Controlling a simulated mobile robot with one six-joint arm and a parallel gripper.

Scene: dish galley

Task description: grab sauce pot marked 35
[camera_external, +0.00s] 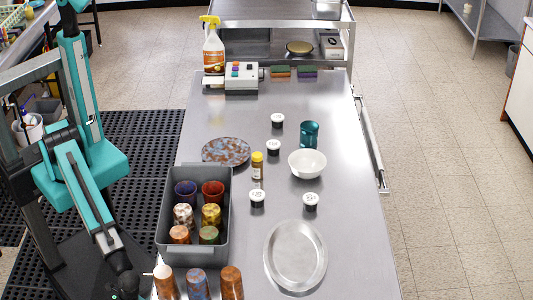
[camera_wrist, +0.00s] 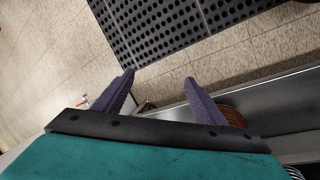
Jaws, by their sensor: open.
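Several small dark sauce pots with white lids stand apart on the steel table: one far back (camera_external: 277,121), one nearer (camera_external: 273,147), one at front left (camera_external: 257,197) and one at front right (camera_external: 310,201). Their lids bear dark numbers too small to read surely, so I cannot tell which is marked 35. My gripper (camera_wrist: 160,88) shows two purple fingers spread apart with nothing between them. It is at the table's near left side, well away from the pots. No pot shows in the wrist view.
A grey bin (camera_external: 163,215) of cups stands at the table's left, with several brown and patterned cups (camera_external: 231,283) before it. A speckled plate (camera_external: 226,151), yellow-capped bottle (camera_external: 257,166), white bowl (camera_external: 307,164), teal cup (camera_external: 309,134) and oval metal tray (camera_external: 296,256) surround the pots.

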